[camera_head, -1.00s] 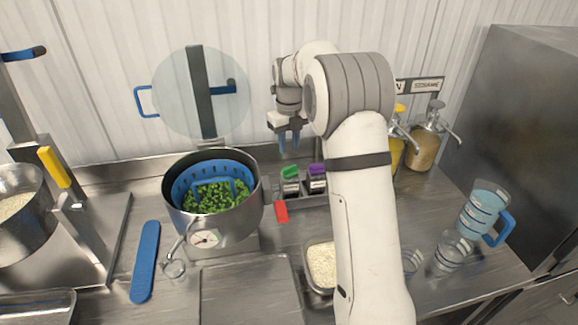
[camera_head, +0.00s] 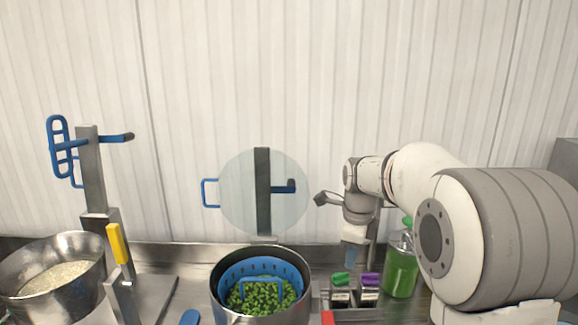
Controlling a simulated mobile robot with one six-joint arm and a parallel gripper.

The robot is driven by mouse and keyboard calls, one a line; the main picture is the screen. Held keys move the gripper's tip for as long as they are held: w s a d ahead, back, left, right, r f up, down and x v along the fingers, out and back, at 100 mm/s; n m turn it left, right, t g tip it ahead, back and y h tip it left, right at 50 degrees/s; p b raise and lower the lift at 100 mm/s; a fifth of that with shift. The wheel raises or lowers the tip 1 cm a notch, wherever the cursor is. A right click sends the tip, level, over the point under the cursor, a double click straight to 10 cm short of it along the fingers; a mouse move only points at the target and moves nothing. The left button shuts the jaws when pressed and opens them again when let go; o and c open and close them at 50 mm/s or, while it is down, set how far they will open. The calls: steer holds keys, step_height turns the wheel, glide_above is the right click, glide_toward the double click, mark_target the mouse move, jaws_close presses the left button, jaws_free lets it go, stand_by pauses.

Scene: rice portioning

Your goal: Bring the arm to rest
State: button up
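My white and grey arm fills the right side of the head view. My gripper (camera_head: 351,256) points down above the counter, just above and behind the small green-topped container (camera_head: 341,288) and the purple-topped container (camera_head: 369,288).
A steel pot (camera_head: 217,300) with a blue basket of green pieces stands left of my gripper. A bowl of rice (camera_head: 52,278) is at far left. A green bottle (camera_head: 400,268) stands close right of my gripper. A clear disc (camera_head: 232,190) stands behind the pot.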

steer(key=s+f+n+t+b, duration=0.1)
steer(key=s+f+n+t, duration=0.1)
steer(key=s+n, duration=2)
steer(key=s+f, duration=0.1)
steer(key=s, duration=0.3)
steer(key=shift+b, duration=0.3)
